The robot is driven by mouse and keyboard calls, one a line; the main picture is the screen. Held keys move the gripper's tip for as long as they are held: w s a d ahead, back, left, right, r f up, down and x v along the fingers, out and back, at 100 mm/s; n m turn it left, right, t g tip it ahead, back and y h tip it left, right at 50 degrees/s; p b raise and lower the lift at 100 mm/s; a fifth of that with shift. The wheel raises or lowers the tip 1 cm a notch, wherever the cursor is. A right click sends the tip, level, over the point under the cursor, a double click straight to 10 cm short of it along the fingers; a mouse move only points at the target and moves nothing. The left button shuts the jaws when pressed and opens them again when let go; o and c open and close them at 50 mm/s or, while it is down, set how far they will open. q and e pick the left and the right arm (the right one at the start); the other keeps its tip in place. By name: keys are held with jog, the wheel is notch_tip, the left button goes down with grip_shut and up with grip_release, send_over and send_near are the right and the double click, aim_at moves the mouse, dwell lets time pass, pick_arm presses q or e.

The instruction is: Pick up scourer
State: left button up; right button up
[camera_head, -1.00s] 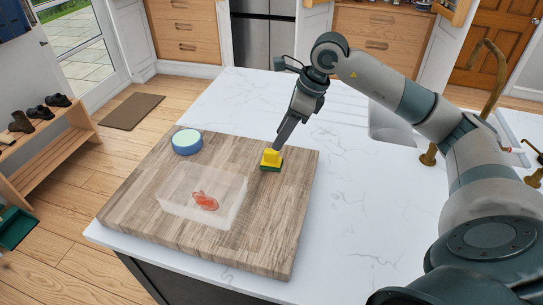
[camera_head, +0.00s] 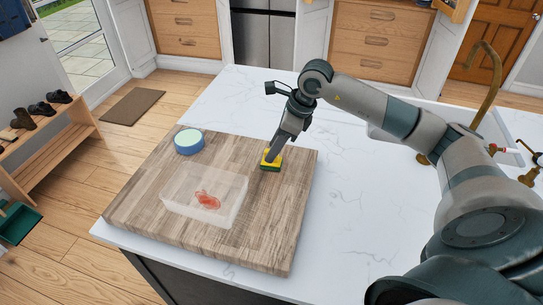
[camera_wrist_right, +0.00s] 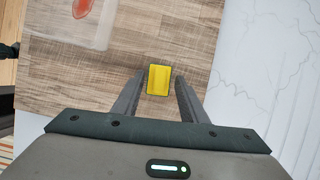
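The scourer (camera_head: 271,166), yellow on top with a green base, sits on the wooden board (camera_head: 160,215) near its right edge. In the right wrist view the scourer (camera_wrist_right: 159,80) lies between the tips of my right gripper (camera_wrist_right: 159,84). The two fingers are apart, one on each side, with a small gap visible beside the scourer. In the head view my right gripper (camera_head: 271,152) reaches down from the upper right, its fingertips at the scourer and hiding part of its top. My left gripper is not in view.
A translucent box (camera_head: 178,189) with a red item in it stands on the board, left of the scourer. A blue round container (camera_head: 188,142) stands at the board's back left. The white countertop (camera_head: 345,215) is clear to the right, with a sink and brass tap beyond.

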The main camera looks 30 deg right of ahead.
jog(key=shift+p+x, duration=0.3)
jog(key=shift+x, duration=0.9)
grip_shut()
